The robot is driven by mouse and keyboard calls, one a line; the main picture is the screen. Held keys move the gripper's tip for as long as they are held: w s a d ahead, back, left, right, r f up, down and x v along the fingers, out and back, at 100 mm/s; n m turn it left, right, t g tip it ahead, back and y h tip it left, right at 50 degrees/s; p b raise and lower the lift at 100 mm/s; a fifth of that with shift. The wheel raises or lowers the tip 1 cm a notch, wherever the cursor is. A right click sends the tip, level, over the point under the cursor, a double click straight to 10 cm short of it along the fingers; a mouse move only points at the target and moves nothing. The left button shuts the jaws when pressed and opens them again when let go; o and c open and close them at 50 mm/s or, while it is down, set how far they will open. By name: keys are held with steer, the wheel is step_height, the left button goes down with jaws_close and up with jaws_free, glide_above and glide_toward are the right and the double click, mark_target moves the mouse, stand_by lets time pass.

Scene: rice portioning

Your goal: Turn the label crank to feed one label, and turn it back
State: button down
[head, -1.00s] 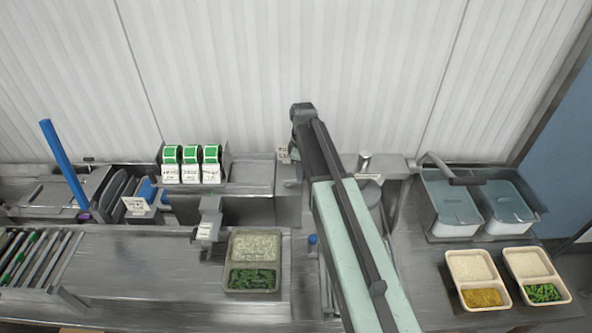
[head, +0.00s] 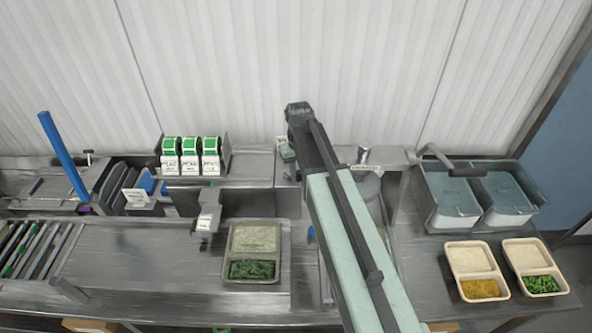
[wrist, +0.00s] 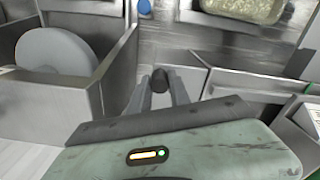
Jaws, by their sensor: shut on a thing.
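My gripper (wrist: 160,88) is shut on a dark rounded knob, which I take to be the label crank's handle (wrist: 160,76); both fingers flank it in the wrist view. The rest of the crank is hidden below. In the head view my arm reaches to the back counter, and only a bit of the gripper's greenish housing (head: 287,152) shows beside it; the fingers are hidden. Three green-topped label rolls (head: 191,150) with white printed cards stand to the left. A grey label head (head: 208,212) with a small white label stands in front of them.
A tray (head: 230,268) of rice and greens sits beside the label head. A blue post (head: 62,155) rises left.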

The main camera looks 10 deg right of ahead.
steer(key=a+m, duration=0.1)
steer(key=m, duration=0.1)
steer(key=s+a+m, duration=0.1)
steer(key=m, duration=0.1)
steer(key=shift+m, duration=0.3)
steer(key=shift+a+m, duration=0.6)
steer(key=shift+m, duration=0.6)
steer(key=shift+a+m, duration=0.55)
steer(key=shift+m, duration=0.65)
steer(key=shift+w, duration=0.1)
steer(key=c, duration=1.2)
jaws_free()
steer(key=shift+a, duration=0.1)
step_height(320, 180, up, 8)
steer(key=p, duration=0.8)
